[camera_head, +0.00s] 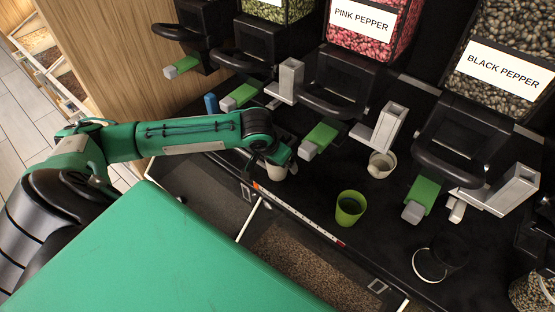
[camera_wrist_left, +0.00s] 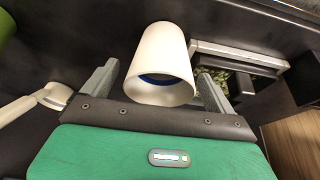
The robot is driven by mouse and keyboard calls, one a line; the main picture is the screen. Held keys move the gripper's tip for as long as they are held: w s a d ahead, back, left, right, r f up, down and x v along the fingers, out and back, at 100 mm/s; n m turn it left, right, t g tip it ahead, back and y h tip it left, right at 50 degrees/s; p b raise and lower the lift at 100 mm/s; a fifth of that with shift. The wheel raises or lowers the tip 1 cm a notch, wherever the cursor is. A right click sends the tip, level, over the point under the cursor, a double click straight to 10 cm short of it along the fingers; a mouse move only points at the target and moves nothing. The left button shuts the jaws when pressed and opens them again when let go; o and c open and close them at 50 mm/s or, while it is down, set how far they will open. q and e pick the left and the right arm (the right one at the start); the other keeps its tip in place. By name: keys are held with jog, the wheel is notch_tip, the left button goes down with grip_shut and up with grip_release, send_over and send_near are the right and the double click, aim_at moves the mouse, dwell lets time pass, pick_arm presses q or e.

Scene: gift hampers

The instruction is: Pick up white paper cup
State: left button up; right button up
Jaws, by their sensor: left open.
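A white paper cup (camera_head: 276,171) shows partly below my left gripper (camera_head: 284,161) in the head view; the gripper hides much of it. In the left wrist view the white paper cup (camera_wrist_left: 165,48) lies between the two open fingers of my left gripper (camera_wrist_left: 157,76). Its open mouth faces the camera, with a blue band inside. Gaps show between the cup and the fingers. A second whitish cup (camera_head: 381,165) stands on the black counter under a dispenser spout. My right gripper is not in view.
A green cup (camera_head: 350,209) stands on the counter (camera_head: 310,205), right of my left gripper. A dark cup with a pale rim (camera_head: 430,266) is further right. Dispensers with green levers (camera_head: 322,136) and metal spouts (camera_head: 391,126) line the back. A jar (camera_head: 533,293) stands at lower right.

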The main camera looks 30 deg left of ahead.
pick_arm(q)
jog(key=shift+c, duration=0.2)
jog(key=c, duration=1)
jog(key=shift+c, duration=0.2)
jog(key=shift+r, duration=0.15)
jog(key=shift+r, duration=0.2)
jog(key=s+a+r+p, duration=0.1)
jog(key=s+r+p, duration=0.2)
jog(key=s, duration=1.5)
jog(key=shift+a, duration=0.2)
